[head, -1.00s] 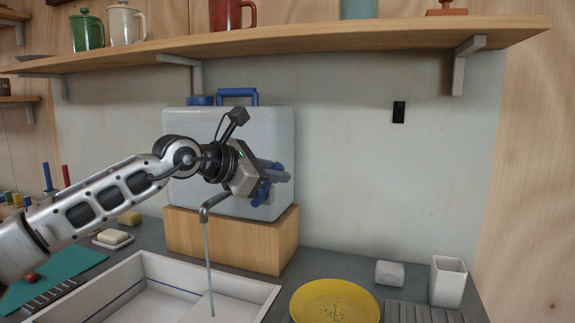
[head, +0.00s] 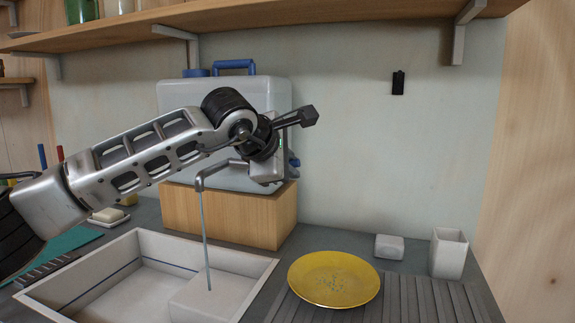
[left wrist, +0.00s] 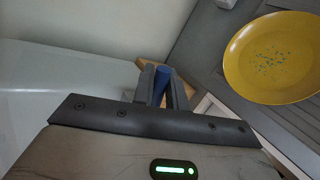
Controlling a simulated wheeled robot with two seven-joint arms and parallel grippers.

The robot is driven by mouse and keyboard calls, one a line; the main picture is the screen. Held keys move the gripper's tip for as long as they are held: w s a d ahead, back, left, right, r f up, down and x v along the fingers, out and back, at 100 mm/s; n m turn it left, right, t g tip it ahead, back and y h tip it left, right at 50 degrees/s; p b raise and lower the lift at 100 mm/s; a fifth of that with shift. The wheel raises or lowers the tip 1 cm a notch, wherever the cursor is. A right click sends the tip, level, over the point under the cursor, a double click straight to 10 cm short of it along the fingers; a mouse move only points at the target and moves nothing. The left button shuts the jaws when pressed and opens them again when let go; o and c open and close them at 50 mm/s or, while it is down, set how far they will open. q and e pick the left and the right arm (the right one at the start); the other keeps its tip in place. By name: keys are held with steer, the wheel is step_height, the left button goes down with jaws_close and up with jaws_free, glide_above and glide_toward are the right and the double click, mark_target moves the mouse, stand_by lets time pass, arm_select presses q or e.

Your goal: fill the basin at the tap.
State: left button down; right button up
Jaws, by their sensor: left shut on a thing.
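The white rectangular basin (head: 262,274) sits in the counter, with a dark blue line around its inner wall. A grey metal tap spout (head: 222,167) comes from the front of a white water tank (head: 180,97). A thin stream (head: 205,240) falls from it onto a pale raised block (head: 212,296) in the basin. I cannot make out the water level. My left gripper (left wrist: 162,84) is shut on the blue tap handle (left wrist: 160,88), seen between the fingers in the left wrist view. In the head view its fingertips are hidden behind the gripper body. My right gripper is not in view.
The tank stands on a wooden block (head: 222,217). A yellow plate (head: 335,278) lies on the grey ribbed drainer (head: 430,302) right of the basin. A white cup (head: 448,254) and a small white block (head: 389,247) stand behind. A wooden shelf (head: 330,20) hangs above.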

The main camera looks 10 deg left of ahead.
arm_select(q)
steer(key=shift+f+y, duration=0.2)
steer(key=shift+y, duration=0.1)
steer(key=c, duration=1.5)
jaws_free()
steer(key=shift+s+r, duration=0.1)
steer(key=shift+s, duration=0.05)
steer(key=b+v, duration=0.1)
steer(key=v, duration=1.4)
steer(key=shift+s+a, duration=0.25)
steer(key=shift+r, duration=0.1)
